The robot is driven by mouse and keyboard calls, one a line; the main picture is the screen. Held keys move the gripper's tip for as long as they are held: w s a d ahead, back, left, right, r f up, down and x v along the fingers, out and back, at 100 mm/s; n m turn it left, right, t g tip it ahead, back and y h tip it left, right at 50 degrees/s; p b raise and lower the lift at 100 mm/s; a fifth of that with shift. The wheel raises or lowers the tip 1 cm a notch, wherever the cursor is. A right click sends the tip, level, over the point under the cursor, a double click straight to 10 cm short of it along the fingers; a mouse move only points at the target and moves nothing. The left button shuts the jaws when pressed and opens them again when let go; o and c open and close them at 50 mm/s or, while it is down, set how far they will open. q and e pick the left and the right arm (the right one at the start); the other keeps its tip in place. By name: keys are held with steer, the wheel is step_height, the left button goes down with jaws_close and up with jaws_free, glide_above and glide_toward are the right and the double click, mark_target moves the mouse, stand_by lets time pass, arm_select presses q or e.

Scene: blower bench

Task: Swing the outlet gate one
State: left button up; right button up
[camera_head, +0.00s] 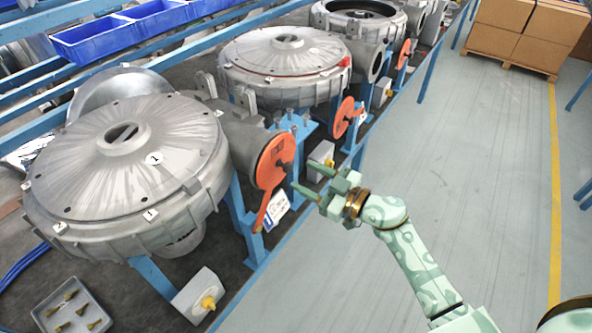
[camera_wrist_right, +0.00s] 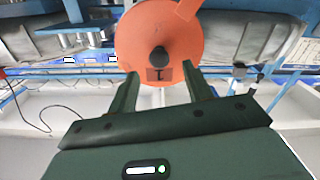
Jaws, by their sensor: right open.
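Outlet gate one is an orange disc (camera_head: 274,162) on the outlet of the front blower (camera_head: 125,150), whose casing carries "1" labels. Its orange handle (camera_head: 263,215) hangs down and slightly left. In the right wrist view, the orange disc (camera_wrist_right: 150,35) shows a dark hub, a dark mark below it and the handle (camera_wrist_right: 187,8) at the top. My right gripper (camera_head: 300,174) is open and empty, just right of the disc. In the wrist view its two fingers (camera_wrist_right: 160,75) stand apart in front of the disc's lower part; contact cannot be told. My left gripper is out of view.
Two more blowers (camera_head: 283,60) (camera_head: 350,18) stand behind, with orange gates (camera_head: 346,118) (camera_head: 404,53). A white-blue card (camera_head: 277,210) hangs beside gate one's handle. Blue posts and rails (camera_head: 240,205) edge the bench. A tray (camera_head: 72,310) holds brass parts.

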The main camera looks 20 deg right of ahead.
mark_target(290, 169)
steer(key=shift+x, duration=1.95)
jaws_close()
